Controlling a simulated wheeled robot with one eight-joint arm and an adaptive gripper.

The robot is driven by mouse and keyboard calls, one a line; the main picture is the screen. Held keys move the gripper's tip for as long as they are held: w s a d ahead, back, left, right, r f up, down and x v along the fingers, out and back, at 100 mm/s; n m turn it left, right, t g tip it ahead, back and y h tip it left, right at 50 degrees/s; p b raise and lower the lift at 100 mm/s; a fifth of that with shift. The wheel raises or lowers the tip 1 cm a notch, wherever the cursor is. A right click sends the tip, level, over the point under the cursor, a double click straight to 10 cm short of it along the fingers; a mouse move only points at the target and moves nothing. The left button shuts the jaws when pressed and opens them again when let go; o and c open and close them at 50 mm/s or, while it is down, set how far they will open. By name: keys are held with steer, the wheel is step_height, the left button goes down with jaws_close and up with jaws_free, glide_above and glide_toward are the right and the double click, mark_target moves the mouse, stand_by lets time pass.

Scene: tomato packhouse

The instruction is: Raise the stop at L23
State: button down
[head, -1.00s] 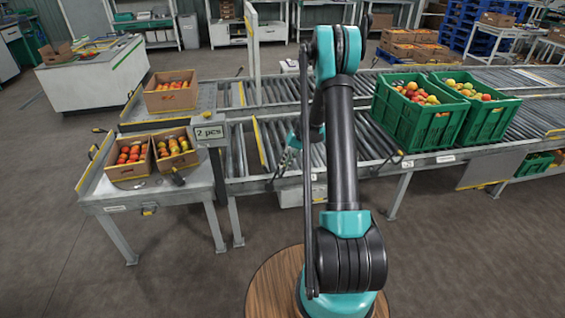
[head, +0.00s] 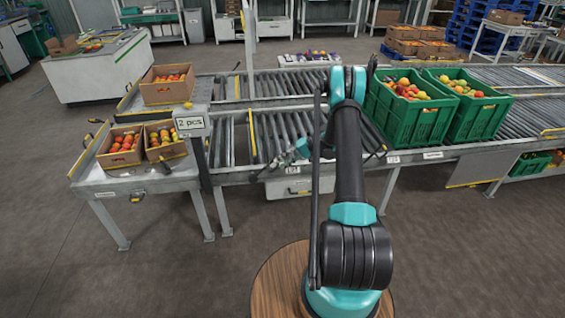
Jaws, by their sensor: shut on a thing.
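The roller conveyor (head: 430,155) runs across the view, with small label plates on its front rail. One label (head: 292,170) is by my gripper and another (head: 393,159) is farther right; I cannot read either surely. My gripper (head: 283,160) is low at the near rail, left of my upright arm, shut on what looks like a dark lever (head: 260,172). The lever and fingers are small and partly merge, so the hold is hard to see. A yellow-edged stop plate (head: 252,134) stands across the rollers to the left. A dark lever (head: 379,151) shows by the right label.
Two green crates of tomatoes (head: 408,118) (head: 478,112) stand on the conveyor at right. Cardboard boxes of tomatoes (head: 121,158) (head: 168,88) stand at left, beside a "2 pcs" sign (head: 190,124). Open floor lies in front.

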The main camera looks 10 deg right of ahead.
steer(key=shift+w+d+f, duration=0.15)
steer(key=shift+d+f, duration=0.3)
steer(key=shift+d, duration=0.15)
steer(key=c, duration=1.6)
jaws_free()
steer(key=shift+d, duration=0.1)
steer(key=v, duration=1.1)
steer(key=shift+d+r, duration=0.2)
steer(key=shift+r, duration=0.2)
